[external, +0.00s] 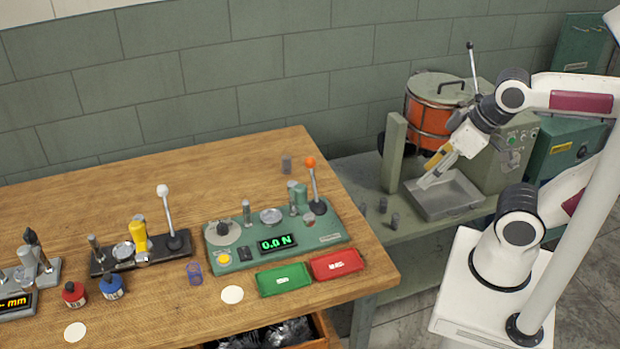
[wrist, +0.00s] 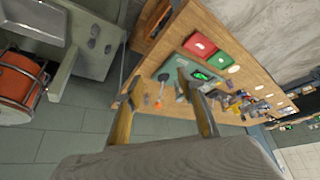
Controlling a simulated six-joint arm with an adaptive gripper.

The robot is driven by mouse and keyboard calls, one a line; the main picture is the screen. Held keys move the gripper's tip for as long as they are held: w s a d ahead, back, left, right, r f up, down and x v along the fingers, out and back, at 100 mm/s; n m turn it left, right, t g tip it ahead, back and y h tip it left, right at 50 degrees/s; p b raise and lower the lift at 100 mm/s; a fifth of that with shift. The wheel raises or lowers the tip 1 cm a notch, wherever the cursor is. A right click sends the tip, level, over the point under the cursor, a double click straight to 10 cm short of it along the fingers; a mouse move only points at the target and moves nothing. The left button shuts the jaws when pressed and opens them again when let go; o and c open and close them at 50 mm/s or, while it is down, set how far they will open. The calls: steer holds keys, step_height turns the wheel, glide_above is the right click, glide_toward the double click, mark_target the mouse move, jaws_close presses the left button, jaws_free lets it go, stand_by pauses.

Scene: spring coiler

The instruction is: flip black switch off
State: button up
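A small black switch (external: 245,254) sits on the front left of the green tester (external: 318,237), between a yellow button and the green-lit display (external: 276,243) reading 0.0 N. I cannot tell its on or off position. My gripper (external: 428,177) hangs above the grey tray by the coiler, right of the table and well away from the switch. In the wrist view its two fingers (wrist: 160,97) are spread apart with nothing between them. The tester (wrist: 178,72) shows there beyond the fingers, and the switch is too small or hidden to make out.
The tester's orange-knobbed lever (external: 311,165) stands upright at its right. Green (external: 284,279) and red (external: 337,264) trays lie in front of it. A black press (external: 141,252) with a white-knobbed lever stands left. The metal tray (external: 445,196) and orange drum (external: 428,121) are at right.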

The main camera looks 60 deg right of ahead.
jaws_close()
steer(key=w+a+f+n+g, duration=0.1)
steer(key=w+a+f+n, duration=0.1)
steer(key=w+a, duration=0.4)
steer(key=w+a+f+n+g+y, duration=0.1)
steer(key=w+a+n, duration=0.3)
steer(key=w, duration=1.3)
steer(key=w+a+f+n+y, duration=0.1)
steer(key=w+a+f+n, duration=0.1)
steer(key=w+a, duration=0.7)
steer(key=w, duration=0.3)
steer(key=shift+w+a+f+n+g, duration=0.15)
steer(key=shift+a+f+n+g, duration=0.05)
steer(key=shift+f+n+g, duration=0.2)
